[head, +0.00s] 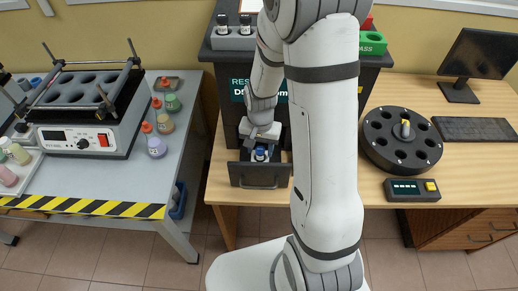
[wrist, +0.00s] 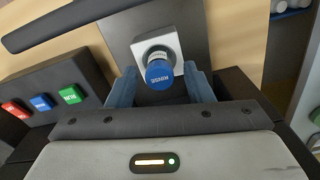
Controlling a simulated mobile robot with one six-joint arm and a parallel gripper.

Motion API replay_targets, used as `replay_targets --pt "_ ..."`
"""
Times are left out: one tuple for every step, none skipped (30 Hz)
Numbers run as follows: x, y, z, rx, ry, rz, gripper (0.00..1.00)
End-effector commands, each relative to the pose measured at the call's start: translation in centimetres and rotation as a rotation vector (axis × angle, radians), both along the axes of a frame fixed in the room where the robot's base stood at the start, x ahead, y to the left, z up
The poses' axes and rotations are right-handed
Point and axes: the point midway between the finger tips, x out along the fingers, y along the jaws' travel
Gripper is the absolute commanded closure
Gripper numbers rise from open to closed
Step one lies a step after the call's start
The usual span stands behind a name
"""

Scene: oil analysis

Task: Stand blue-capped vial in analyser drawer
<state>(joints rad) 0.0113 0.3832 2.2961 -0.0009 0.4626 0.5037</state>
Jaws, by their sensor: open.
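The blue-capped vial (wrist: 160,72) stands in a white square holder (wrist: 174,48) in the open analyser drawer (wrist: 194,27). Only its cap and a little of its neck show; lettering is on the cap. The blue cap (head: 260,153) and the drawer front (head: 259,176) also show in the head view, below my gripper. My gripper (wrist: 161,88) is open, with one blue finger on each side of the cap and visible gaps between. In the head view my gripper (head: 262,137) is at the drawer, partly hidden by my arm.
The dark analyser (head: 232,85) stands behind the drawer, with dark-capped vials (head: 246,22) in a rack on top. Red, blue and green buttons (wrist: 70,94) sit left in the wrist view. A round black carousel (head: 402,140) stands right; a heating block (head: 82,125) and bottles stand left.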

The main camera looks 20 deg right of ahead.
Motion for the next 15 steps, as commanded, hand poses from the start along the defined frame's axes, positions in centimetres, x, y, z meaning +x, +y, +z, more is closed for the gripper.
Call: replay_targets --pt "0.1 0.0 0.9 0.000 -0.006 0.000 0.53" --pt "0.1 0.0 1.5 0.000 -0.007 0.000 0.53" --pt "0.1 0.0 2.3 0.000 -0.006 0.000 0.53" --pt "0.1 0.0 3.0 0.000 -0.008 0.000 0.53" --pt "0.1 0.0 3.7 0.000 -0.007 0.001 0.53" --pt "0.1 0.0 4.6 0.001 -0.007 0.001 0.53" --pt "0.1 0.0 5.3 0.000 -0.008 0.001 0.53" --pt "0.1 0.0 5.9 0.001 -0.007 0.001 0.53" --pt "0.1 0.0 6.8 0.000 -0.007 0.001 0.53" --pt "0.1 0.0 7.4 0.000 -0.007 0.001 0.53" --pt "0.1 0.0 7.9 0.000 -0.006 0.001 0.53" --pt "0.1 0.0 8.6 0.000 -0.006 0.001 0.53" --pt "0.1 0.0 9.0 0.000 -0.004 0.001 0.53" --pt "0.1 0.0 9.4 0.000 -0.004 0.001 0.53" --pt "0.1 0.1 9.9 0.000 -0.004 0.001 0.53"
